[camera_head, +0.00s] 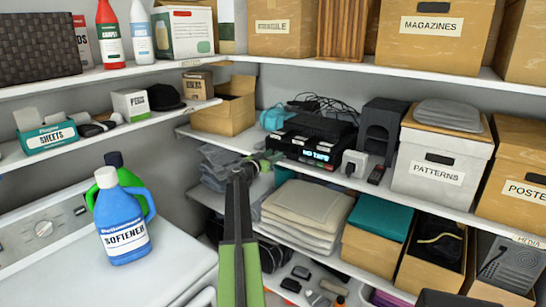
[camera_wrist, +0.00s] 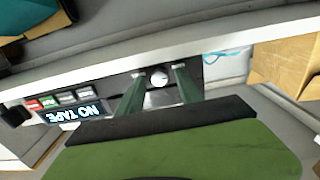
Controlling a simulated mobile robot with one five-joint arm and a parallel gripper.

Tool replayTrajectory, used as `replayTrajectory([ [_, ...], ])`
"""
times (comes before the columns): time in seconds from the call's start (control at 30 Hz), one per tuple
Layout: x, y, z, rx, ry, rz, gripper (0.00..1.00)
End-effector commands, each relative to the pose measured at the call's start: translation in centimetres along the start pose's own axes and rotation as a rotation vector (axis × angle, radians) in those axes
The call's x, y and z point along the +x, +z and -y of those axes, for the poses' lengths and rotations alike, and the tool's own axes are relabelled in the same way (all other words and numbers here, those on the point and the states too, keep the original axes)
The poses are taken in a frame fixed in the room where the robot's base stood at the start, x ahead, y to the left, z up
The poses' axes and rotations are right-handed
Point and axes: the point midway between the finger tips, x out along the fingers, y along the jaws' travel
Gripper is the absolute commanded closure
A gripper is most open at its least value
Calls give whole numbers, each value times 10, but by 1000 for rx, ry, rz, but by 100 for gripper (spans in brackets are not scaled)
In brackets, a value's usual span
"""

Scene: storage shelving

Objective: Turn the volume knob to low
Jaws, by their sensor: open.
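The volume knob (camera_wrist: 158,80) is a small round silver knob on the dark front of a tape deck (camera_wrist: 100,115). In the wrist view it appears between the two fingertips of my open gripper (camera_wrist: 159,71), with a gap on each side; I cannot tell whether they touch it. In the head view the deck (camera_head: 305,149) sits on the middle shelf, its lit display reading NO TAPE. My gripper (camera_head: 262,163) reaches its left front end there and hides the knob. The knob's setting is too small to read.
An open cardboard box (camera_head: 226,108) stands left of the deck. A black speaker (camera_head: 380,128) and a white plug adapter (camera_head: 353,164) are to its right. Folded cloths (camera_head: 305,208) lie on the shelf below. A washing machine (camera_head: 130,270) with bottles is at lower left.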

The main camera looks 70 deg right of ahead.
Motion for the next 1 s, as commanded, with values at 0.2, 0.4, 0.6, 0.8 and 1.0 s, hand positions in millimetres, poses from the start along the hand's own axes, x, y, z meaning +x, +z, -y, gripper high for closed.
replayTrajectory([
  [0.2, 0, 0, 0, 0, 0, 0, 82],
  [0.4, 0, 0, 0, 0, 0, 0, 100],
  [0.6, -1, 0, 1, -36, 0, 0, 100],
  [0.8, -1, 0, 1, -136, 0, 0, 100],
  [1.0, -1, 0, 1, -135, -1, 0, 100],
])
